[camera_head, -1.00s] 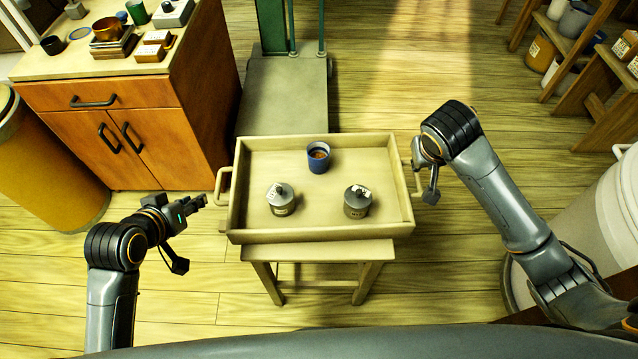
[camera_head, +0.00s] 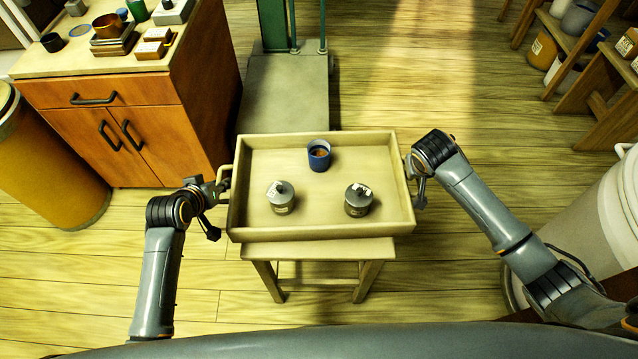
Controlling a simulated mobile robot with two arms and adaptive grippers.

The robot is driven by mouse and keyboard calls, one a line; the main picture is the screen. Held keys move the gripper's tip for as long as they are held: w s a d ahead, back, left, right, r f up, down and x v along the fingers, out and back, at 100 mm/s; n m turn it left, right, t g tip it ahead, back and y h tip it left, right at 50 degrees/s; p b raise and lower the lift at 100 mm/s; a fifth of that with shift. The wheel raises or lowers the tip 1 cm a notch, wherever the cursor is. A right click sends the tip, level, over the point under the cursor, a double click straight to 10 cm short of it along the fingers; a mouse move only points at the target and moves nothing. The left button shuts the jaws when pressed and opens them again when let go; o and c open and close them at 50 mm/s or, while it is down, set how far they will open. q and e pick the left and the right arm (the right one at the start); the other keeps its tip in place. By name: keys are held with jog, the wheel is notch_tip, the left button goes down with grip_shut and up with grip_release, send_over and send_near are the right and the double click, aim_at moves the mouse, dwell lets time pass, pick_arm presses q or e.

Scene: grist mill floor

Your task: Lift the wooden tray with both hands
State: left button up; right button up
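The wooden tray (camera_head: 320,234) rests level on a small wooden stool (camera_head: 318,250). It holds a blue cup (camera_head: 319,156) with brown contents at the back and two grey lidded tins (camera_head: 281,198) (camera_head: 358,200) in front. My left gripper (camera_head: 222,186) is at the tray's left handle (camera_head: 226,176); whether its fingers are closed around it is too small to tell. My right gripper (camera_head: 411,168) is at the tray's right side, where the wrist hides most of the right handle and the fingers.
A wooden cabinet (camera_head: 150,95) with bowls, boxes and a scale stands at the left, beside an orange bin (camera_head: 50,165). A platform scale (camera_head: 285,95) stands behind the tray. Shelves (camera_head: 590,95) and a pale barrel (camera_head: 590,230) are at the right. Floor between is clear.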

pick_arm(q)
jog(key=shift+w, duration=0.1)
pick_arm(e)
jog(key=shift+f, duration=0.1)
pick_arm(q)
jog(key=shift+c, duration=0.2)
pick_arm(e)
jog(key=shift+c, duration=0.2)
pick_arm(q)
grip_shut()
pick_arm(e)
grip_shut()
